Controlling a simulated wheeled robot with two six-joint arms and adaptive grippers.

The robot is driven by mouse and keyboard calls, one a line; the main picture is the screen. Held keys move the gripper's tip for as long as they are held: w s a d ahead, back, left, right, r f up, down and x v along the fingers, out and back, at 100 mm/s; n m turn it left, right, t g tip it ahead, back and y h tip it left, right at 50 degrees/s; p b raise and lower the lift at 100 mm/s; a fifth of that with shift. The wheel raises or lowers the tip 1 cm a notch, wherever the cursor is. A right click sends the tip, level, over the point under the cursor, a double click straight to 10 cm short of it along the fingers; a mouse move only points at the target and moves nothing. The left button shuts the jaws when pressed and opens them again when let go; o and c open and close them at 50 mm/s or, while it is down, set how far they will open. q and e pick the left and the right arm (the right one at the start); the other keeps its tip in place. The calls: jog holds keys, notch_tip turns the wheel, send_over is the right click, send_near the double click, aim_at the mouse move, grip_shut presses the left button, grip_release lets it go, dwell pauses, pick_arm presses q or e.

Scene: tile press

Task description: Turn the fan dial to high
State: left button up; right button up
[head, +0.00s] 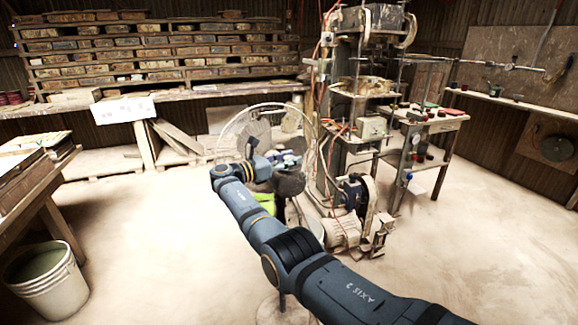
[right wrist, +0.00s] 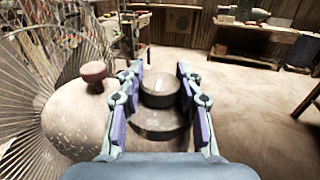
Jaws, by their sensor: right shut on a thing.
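The fan (head: 245,128) stands in the middle of the head view, with a round wire cage. Its cage (right wrist: 35,100) and pale rounded motor housing (right wrist: 78,125) fill the left of the right wrist view. The dark round dial (right wrist: 160,90), with a small light mark on top, sits on a wider dark base (right wrist: 160,122). My right gripper (right wrist: 160,72) is shut on the dial, one finger on each side. In the head view my right gripper (head: 285,160) is small beside the fan, and the dial cannot be made out. My left gripper is not in view.
A dark red knob (right wrist: 95,70) stands on the housing, left of my fingers. The tall press (head: 345,130) stands just right of the fan. A white bucket (head: 45,278) is at the lower left. The floor (head: 490,240) is clear at the right.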

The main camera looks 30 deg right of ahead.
aim_at(284, 160)
jog(key=o, duration=1.2)
jog(key=a, duration=0.7)
jog(key=shift+s+a, duration=0.1)
jog(key=shift+a, duration=0.2)
